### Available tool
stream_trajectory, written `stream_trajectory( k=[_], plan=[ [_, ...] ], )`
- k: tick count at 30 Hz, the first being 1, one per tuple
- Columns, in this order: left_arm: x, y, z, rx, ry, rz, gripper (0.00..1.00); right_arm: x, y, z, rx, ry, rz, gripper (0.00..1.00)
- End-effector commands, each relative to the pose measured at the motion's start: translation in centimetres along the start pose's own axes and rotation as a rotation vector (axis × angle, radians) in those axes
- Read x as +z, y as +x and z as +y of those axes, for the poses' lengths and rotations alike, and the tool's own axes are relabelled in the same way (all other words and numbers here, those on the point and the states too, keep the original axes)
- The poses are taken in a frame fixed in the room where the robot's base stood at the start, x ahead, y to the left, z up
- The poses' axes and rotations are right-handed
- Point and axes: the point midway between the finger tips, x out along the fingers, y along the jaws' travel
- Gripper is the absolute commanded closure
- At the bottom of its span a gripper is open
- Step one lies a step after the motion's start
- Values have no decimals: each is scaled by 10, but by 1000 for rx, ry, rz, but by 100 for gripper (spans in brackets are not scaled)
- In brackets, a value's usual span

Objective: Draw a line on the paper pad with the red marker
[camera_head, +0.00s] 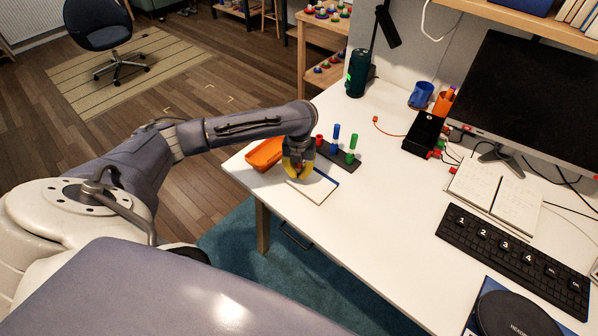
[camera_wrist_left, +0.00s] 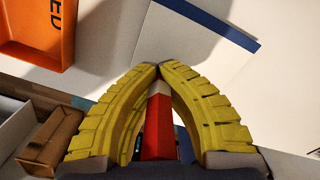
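The white paper pad (camera_head: 315,189) with a blue edge lies near the desk's left corner; it also shows at the top of the left wrist view (camera_wrist_left: 182,45). My left gripper (camera_head: 298,172) is over the pad's far left part. Its yellow fingers (camera_wrist_left: 158,72) come together at the tips around the red marker (camera_wrist_left: 158,125), which has a white section near the fingertips. Whether the marker's tip touches the pad is hidden. My right gripper is not in view.
A dark holder (camera_head: 338,158) beside the pad carries a blue marker (camera_head: 336,132), a green marker (camera_head: 352,143) and a short red piece (camera_head: 319,140). An orange tray (camera_head: 264,154) sits left of the gripper. The desk right of the pad is clear up to the keyboard (camera_head: 515,262).

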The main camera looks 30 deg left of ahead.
Motion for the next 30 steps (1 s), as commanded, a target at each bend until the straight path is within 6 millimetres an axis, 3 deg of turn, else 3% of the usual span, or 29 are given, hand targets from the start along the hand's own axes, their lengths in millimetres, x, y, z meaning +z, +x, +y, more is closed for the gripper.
stream_trajectory(
  k=[30],
  plan=[
    [0,6,0,0,0,0,100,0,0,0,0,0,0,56]
  ],
)
